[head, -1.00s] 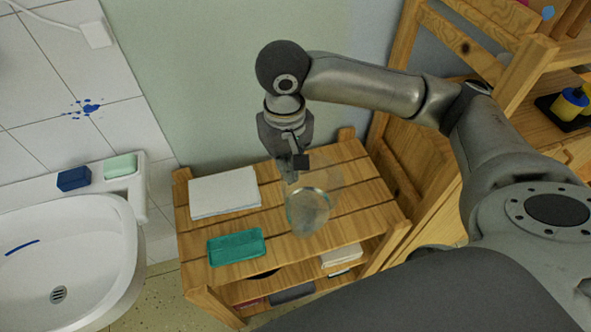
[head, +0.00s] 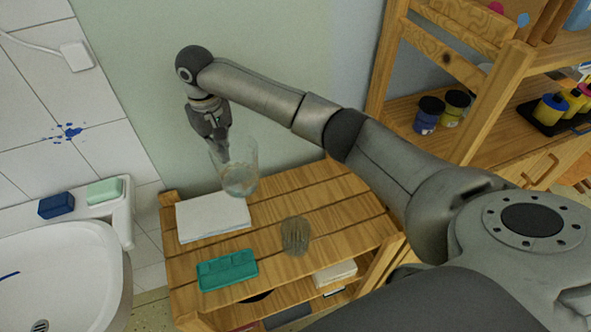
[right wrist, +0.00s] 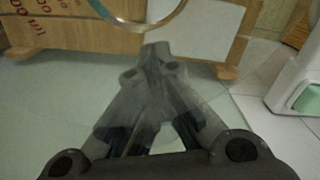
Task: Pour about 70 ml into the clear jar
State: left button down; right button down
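A clear beaker (head: 236,163) is in my right gripper (head: 218,138), held upright or nearly so above the back left of the wooden slatted table. In the right wrist view, the fingers (right wrist: 155,62) come together at its see-through wall. Its rim (right wrist: 140,28) and red ml markings (right wrist: 25,33) show there. A round surface shows low in the beaker; I cannot tell how much liquid it holds. A clear, ribbed jar (head: 295,236) stands on the table, to the right of and apart from the beaker. My left gripper is not in view.
On the slatted table (head: 335,203) lie a white paper stack (head: 212,216) and a teal tray (head: 227,270). A sink (head: 75,268) is at left. A wooden shelf (head: 450,68) with paint jars (head: 428,115) stands at right. Tabletop right of the jar is clear.

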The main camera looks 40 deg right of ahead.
jog(key=w+f+n, duration=0.1)
jog(key=f, duration=0.4)
jog(key=w+f+n+b, duration=0.1)
jog(key=f, duration=0.5)
jog(key=w+f+n, duration=0.1)
jog(key=f, duration=0.5)
jog(key=shift+a+f+b, duration=0.15)
jog(key=shift+a+b, duration=0.15)
jog(key=shift+b, duration=0.1)
jog(key=shift+s+f+n, duration=0.25)
jog(key=shift+f+n, duration=0.05)
jog(key=shift+f, duration=0.05)
